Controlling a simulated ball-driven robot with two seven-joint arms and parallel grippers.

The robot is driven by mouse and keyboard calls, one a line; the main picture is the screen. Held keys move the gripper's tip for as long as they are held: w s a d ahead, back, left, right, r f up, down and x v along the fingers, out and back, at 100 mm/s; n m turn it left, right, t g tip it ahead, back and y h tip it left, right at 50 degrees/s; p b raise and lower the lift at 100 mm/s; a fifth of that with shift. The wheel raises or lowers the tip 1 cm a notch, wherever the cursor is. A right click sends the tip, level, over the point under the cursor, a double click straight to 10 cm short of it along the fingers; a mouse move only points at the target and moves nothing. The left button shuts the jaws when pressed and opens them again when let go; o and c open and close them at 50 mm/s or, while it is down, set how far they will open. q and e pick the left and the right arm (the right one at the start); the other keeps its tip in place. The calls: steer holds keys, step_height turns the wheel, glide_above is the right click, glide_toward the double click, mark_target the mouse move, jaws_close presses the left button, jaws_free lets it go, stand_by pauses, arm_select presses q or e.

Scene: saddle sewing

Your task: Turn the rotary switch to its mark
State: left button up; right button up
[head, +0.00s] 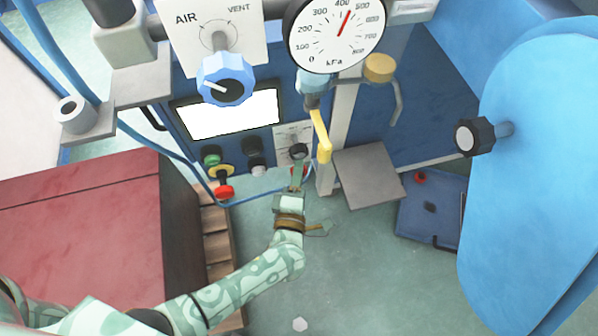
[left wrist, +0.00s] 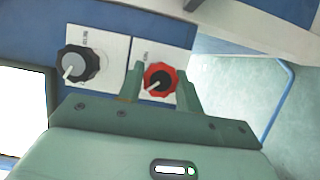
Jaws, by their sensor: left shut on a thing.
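The rotary switch with a red scalloped knob (left wrist: 160,79) sits on a white label plate on the blue panel. In the head view my left gripper (head: 298,178) reaches up to the low right part of the panel and hides most of the knob. The plate's lettering is too small and partly hidden to read. My right gripper is not in view.
A black knob with a grey face (left wrist: 78,65) is beside the red one; it also shows in the head view (head: 298,151). Push buttons (head: 223,192), a white screen (head: 232,115) and a yellow-handled valve (head: 321,137) are close by.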

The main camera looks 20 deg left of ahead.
arm_select(q)
steer(key=shift+s+f, duration=0.1)
steer(key=shift+f, duration=0.05)
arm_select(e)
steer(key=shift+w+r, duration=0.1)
arm_select(q)
steer(key=o, duration=1)
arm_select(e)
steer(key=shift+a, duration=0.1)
